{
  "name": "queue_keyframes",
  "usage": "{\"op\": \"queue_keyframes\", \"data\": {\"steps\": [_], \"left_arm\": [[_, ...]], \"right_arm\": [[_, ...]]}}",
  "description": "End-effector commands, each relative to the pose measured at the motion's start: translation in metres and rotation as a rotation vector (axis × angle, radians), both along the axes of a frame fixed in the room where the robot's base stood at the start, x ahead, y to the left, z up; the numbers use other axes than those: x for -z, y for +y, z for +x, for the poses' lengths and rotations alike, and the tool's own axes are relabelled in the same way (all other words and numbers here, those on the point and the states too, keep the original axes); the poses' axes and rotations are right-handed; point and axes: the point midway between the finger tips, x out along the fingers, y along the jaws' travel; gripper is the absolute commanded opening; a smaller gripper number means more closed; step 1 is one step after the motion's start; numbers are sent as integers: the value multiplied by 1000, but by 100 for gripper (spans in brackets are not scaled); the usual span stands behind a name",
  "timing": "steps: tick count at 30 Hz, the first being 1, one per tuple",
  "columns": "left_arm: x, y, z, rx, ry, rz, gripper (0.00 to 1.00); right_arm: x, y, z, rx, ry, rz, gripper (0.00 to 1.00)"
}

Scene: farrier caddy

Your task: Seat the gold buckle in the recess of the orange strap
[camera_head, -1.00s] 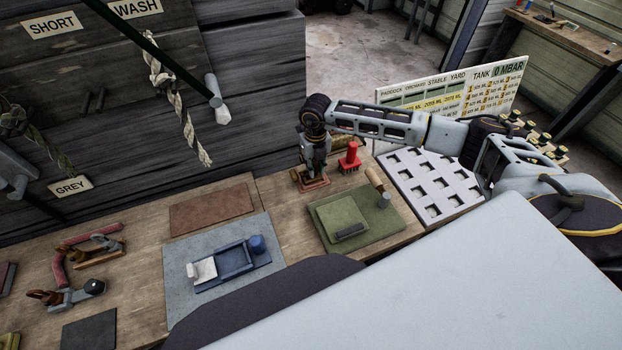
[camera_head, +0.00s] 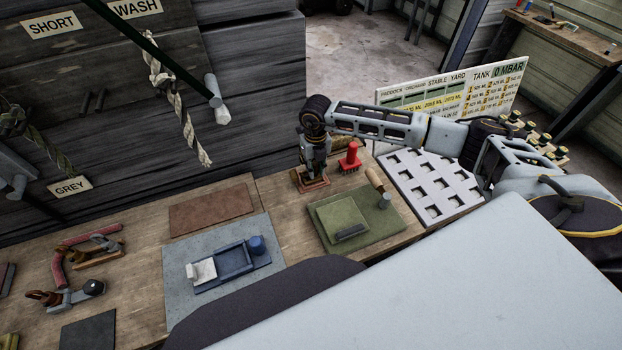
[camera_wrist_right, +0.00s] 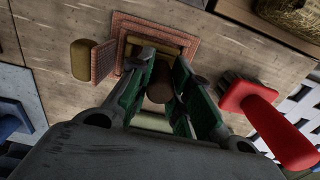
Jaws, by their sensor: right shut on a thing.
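The orange strap shows as a small square frame (camera_wrist_right: 189,20) on the wooden bench in the right wrist view, with a gold surface inside its rim. In the head view it is a small reddish-brown piece (camera_head: 314,185) under my right gripper (camera_head: 313,172). My right gripper (camera_wrist_right: 158,98) is shut, its green pads on either side of a brown rounded knob that I take for part of the gold buckle (camera_wrist_right: 160,82). The fingers hide much of the buckle and the near side of the strap; I cannot tell how deep the buckle sits. My left gripper is not in view.
A red brush (camera_head: 349,158) stands close right of my right gripper. A tan block (camera_wrist_right: 82,60) is left of the strap. A green plate (camera_head: 385,228), a blue tray (camera_head: 235,259) and a white slotted rack (camera_head: 425,180) are nearby. A brown mat (camera_head: 211,209) lies left.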

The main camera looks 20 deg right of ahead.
Motion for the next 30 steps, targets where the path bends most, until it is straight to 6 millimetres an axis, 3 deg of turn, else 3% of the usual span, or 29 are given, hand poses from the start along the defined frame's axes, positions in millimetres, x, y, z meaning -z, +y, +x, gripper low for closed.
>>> {"op": "queue_keyframes", "data": {"steps": [30], "left_arm": [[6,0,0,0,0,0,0]], "right_arm": [[8,0,0,0,0,0,0]]}}
